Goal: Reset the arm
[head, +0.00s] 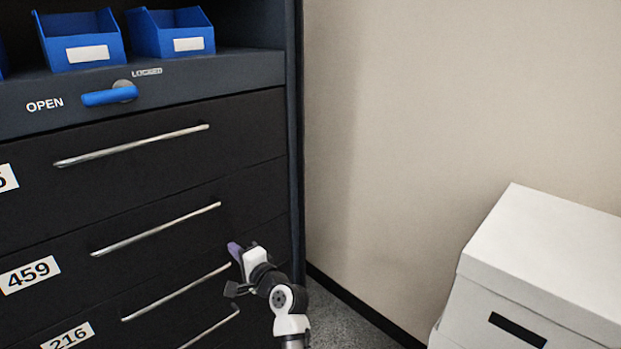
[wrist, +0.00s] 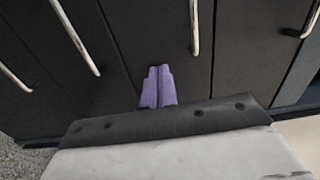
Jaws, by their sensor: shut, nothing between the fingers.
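My gripper (head: 234,250) is in front of the lower right part of a black drawer cabinet (head: 245,115) in the head view. Its purple fingers are together and hold nothing; they also show in the wrist view (wrist: 158,86). The fingertips appear close to the drawer fronts, near the right end of a silver handle (head: 176,292). I cannot tell whether they touch the cabinet. My arm reaches up from the bottom of the head view.
The drawers have long silver handles and labels, including 459 (head: 30,274) and 216 (head: 68,337). A blue lever (head: 108,95) sits between OPEN and LOCKED. Blue bins (head: 82,42) stand above. White boxes (head: 545,262) stand at right; floor (head: 345,318) shows between.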

